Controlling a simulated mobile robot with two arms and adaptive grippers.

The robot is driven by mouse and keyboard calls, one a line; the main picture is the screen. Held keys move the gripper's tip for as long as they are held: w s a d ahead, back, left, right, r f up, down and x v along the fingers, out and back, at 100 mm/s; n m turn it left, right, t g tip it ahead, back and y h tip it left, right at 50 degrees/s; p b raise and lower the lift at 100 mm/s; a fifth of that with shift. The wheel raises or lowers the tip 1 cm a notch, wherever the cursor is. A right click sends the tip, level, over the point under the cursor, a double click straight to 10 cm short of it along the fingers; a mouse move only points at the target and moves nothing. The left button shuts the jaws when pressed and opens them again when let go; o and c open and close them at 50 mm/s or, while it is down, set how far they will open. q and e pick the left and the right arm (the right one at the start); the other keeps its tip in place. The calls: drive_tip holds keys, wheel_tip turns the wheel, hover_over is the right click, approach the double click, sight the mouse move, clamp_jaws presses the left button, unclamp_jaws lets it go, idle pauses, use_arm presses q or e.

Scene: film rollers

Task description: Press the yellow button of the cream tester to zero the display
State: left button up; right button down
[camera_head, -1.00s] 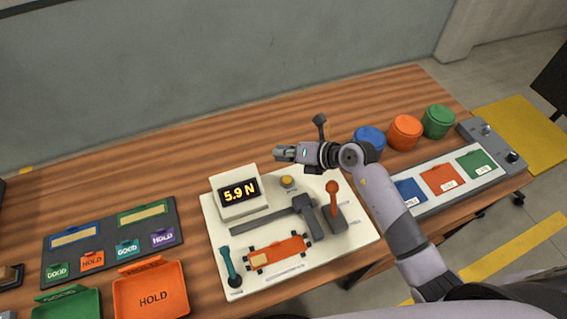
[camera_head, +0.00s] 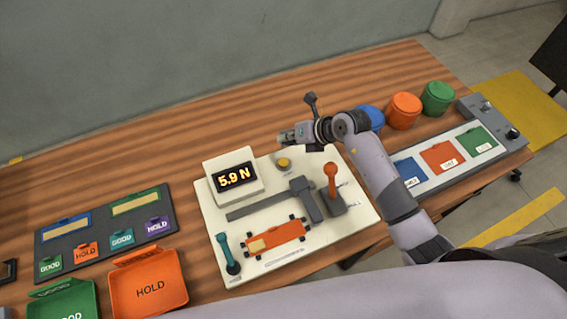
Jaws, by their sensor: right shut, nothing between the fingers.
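The cream tester (camera_head: 216,259) sits on the wooden table, with a display (camera_head: 234,177) reading 5.9 N. Its yellow button (camera_head: 284,162) is on the panel to the right of the display. My right gripper (camera_head: 283,138) is shut and empty. In the picture its fingertips lie just above the button, pointing left; I cannot tell how high over it they are, and the button shows uncovered. The tester also holds an orange-handled lever (camera_head: 331,181), a teal lever (camera_head: 228,256) and an orange roller piece (camera_head: 274,239). My left gripper is not in view.
Blue (camera_head: 371,117), orange (camera_head: 404,109) and green (camera_head: 437,97) round containers stand at the back right, beside a pad strip with colored cards (camera_head: 444,157). A label board (camera_head: 104,229) and orange HOLD tray (camera_head: 150,286) are at left. Table behind the tester is clear.

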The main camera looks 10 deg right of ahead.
drive_tip(key=b, duration=0.4)
hover_over(285, 160)
wheel_tip(285, 160, down, 6)
drive_tip(key=shift+d+r, duration=0.1)
drive_tip(key=shift+r, duration=0.15)
drive_tip(key=shift+f+b, duration=0.5)
drive_tip(key=shift+f, duration=0.2)
drive_tip(key=shift+f, duration=0.1)
drive_tip(key=shift+f, duration=0.3)
drive_tip(key=shift+f+b, duration=0.4)
drive_tip(key=shift+f, duration=0.1)
idle(1.1)
drive_tip(key=shift+r+p, duration=0.9)
drive_tip(key=shift+p, duration=0.05)
